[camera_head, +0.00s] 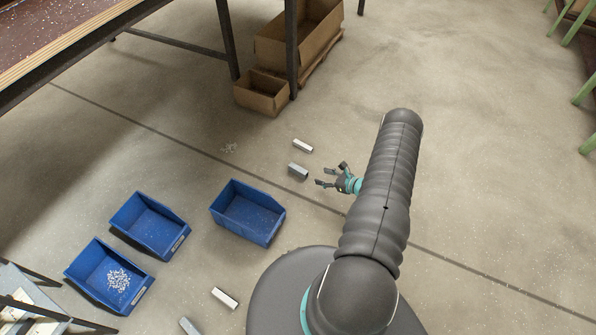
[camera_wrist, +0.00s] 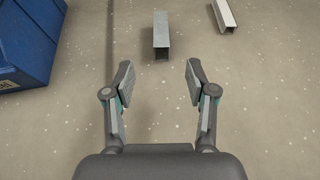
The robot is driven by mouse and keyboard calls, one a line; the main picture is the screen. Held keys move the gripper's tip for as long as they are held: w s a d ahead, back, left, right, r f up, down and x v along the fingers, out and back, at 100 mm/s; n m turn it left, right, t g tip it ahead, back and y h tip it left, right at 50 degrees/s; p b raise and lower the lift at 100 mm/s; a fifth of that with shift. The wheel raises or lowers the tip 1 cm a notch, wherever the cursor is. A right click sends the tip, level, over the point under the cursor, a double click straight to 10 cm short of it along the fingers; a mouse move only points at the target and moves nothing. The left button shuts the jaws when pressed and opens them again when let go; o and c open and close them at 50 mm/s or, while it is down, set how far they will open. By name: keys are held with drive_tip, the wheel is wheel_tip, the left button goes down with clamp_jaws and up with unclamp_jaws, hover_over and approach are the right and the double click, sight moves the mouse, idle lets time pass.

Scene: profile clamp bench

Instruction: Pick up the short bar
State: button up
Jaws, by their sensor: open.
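A grey square bar (camera_head: 298,171) lies on the floor just left of my gripper (camera_head: 329,175) in the head view. In the wrist view this grey bar (camera_wrist: 161,40) lies straight ahead, beyond and roughly centred between my open fingertips (camera_wrist: 159,75). It is not between the fingers. A paler bar (camera_head: 302,145) lies a little behind it and shows at the upper right of the wrist view (camera_wrist: 224,14). Both look short and hollow-ended; I cannot tell for sure which is shorter. My gripper is open and empty, low near the floor.
A blue bin (camera_head: 247,212) stands left of the bars, and its side fills the wrist view's upper left (camera_wrist: 28,40). Two more blue bins (camera_head: 150,226) (camera_head: 108,276) stand farther left. Another bar (camera_head: 225,298) lies near my base. Cardboard boxes (camera_head: 262,92) stand behind. Floor right is clear.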

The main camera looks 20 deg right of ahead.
sight(300, 170)
drive_tip(key=x, duration=1.3)
drive_tip(key=shift+w+a, duration=0.1)
drive_tip(key=shift+a, duration=0.05)
drive_tip(key=shift+c, duration=0.2)
drive_tip(key=shift+r, duration=0.1)
clamp_jaws()
